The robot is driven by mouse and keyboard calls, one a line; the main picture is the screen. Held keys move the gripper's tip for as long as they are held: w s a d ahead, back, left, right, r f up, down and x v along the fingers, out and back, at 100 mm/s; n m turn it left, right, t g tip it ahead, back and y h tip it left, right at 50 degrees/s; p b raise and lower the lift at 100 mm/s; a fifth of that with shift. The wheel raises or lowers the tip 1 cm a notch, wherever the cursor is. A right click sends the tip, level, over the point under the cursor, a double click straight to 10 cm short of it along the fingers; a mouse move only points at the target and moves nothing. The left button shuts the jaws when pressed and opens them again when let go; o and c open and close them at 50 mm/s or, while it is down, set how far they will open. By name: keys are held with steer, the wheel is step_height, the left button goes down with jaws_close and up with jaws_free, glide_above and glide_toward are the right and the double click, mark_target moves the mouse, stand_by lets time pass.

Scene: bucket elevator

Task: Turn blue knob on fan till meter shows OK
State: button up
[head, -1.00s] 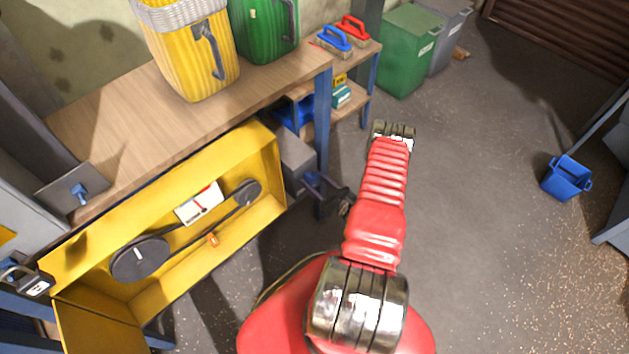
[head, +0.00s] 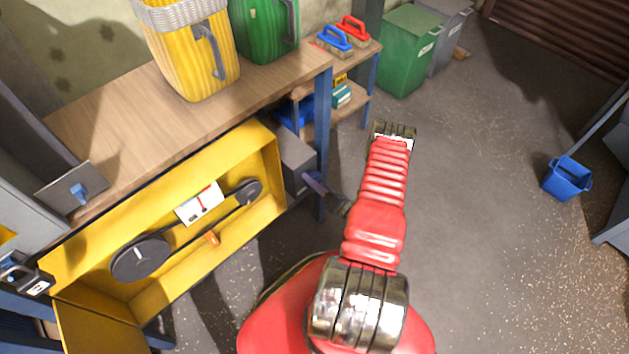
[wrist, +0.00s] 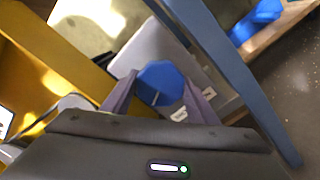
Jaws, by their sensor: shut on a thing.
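The blue knob (wrist: 160,84) sits on the face of a grey fan box (wrist: 148,47) in the wrist view. My gripper (wrist: 155,92) is shut on the knob, one finger on each side. In the head view my gripper (head: 318,187) reaches the grey fan box (head: 294,157) beside the yellow casing, and the knob is hidden there. The meter (head: 199,203) is a white plate with a red mark inside the casing. Its reading is too small to tell.
The open yellow casing (head: 271,165) holds a belt on two dark pulleys (head: 140,257). A blue table leg (head: 322,140) stands close to my gripper. A wooden bench top (head: 110,125) lies above. The floor to the right is mostly clear.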

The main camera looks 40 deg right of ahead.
steer(key=shift+d+m, duration=0.25)
steer(key=shift+m, duration=0.05)
steer(key=o, duration=1)
steer(key=shift+a, duration=0.15)
steer(key=shift+o, duration=0.2)
steer(key=s, duration=1.3)
steer(key=shift+s+d, duration=0.2)
steer(key=shift+s, duration=0.2)
stand_by(0.6)
